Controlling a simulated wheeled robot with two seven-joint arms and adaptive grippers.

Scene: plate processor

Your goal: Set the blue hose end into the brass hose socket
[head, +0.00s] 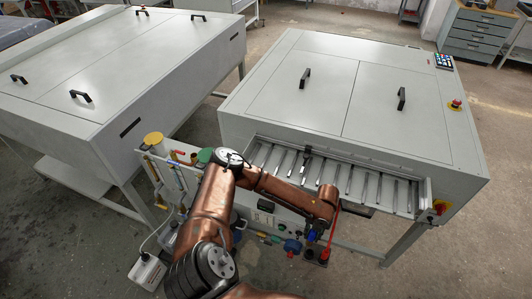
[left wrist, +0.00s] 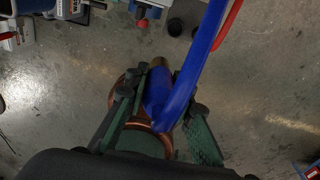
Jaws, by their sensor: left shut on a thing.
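In the left wrist view the blue hose end (left wrist: 157,90) lies between the fingers of my left gripper (left wrist: 163,84), which is shut on it. The blue hose (left wrist: 205,45) runs up and right from it. A brass-coloured tip (left wrist: 158,62) shows just beyond the blue part; I cannot tell whether it belongs to the hose end or is the brass hose socket. In the head view my left gripper (head: 314,235) is small, at the front of the machine, with a bit of blue at it. My right gripper is not in view.
A red hose (head: 330,242) hangs close beside the left gripper. A blue round fitting (head: 292,245) is just left of it. The plate processor (head: 290,75) with its roller tray (head: 420,200) stands behind. Open concrete floor (head: 390,280) lies at the front right.

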